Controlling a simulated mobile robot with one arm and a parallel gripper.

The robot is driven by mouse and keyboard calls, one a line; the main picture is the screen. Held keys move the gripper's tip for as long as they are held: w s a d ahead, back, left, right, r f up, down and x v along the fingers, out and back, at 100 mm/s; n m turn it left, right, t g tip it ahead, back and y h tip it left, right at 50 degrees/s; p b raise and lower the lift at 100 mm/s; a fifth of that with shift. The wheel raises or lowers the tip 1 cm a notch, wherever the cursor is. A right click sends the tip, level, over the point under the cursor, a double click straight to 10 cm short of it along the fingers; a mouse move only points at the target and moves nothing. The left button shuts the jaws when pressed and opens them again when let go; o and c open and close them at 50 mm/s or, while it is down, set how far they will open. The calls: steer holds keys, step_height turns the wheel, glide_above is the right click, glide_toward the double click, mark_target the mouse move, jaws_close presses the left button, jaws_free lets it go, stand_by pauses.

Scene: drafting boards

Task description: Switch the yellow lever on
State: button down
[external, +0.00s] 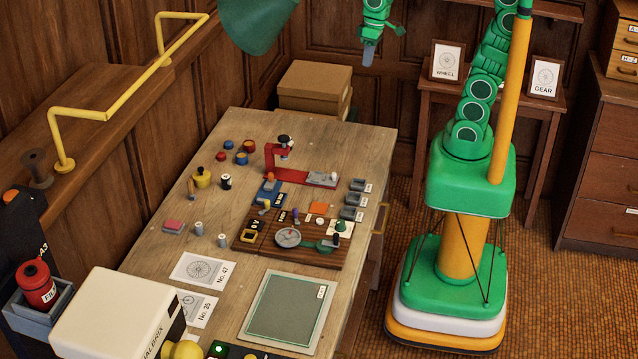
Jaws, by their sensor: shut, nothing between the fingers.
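A dark brown board (318,257) lies on the table and carries several small controls. A small yellow-framed part (248,236) sits at its left edge. A small yellowish piece (263,203) stands near the board's upper left corner, by a blue block. Which of these is the yellow lever, and how it is set, is too small to tell. My gripper (368,56) points down, shut and empty, high up beyond the table's far end. It is well apart from the board and touches nothing.
A red stand (272,158) with a long base lies behind the board. A round dial (288,237) and a green-knobbed part (340,227) sit on the board. A green mat (270,312) lies in front. A yellow rail (85,113) runs along the left shelf.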

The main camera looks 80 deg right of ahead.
steer(key=w+a+f+n+t+h, duration=0.25)
steer(key=w+a+f+n, duration=0.25)
steer(key=w+a+f, duration=0.75)
steer(key=a+f+n+t+y, duration=0.1)
steer(key=a+f+n, duration=0.3)
steer(key=a, duration=0.9)
steer(key=s+a+f+n+t+y, duration=0.1)
steer(key=a+f+n, duration=0.3)
steer(key=a, duration=0.8)
steer(key=shift+a+t+y, duration=0.4)
steer(key=shift+t+y, duration=0.15)
steer(key=shift+t, duration=0.1)
steer(key=shift+w+f, duration=0.1)
steer(key=shift+f, duration=0.05)
steer(key=shift+x, duration=4.8)
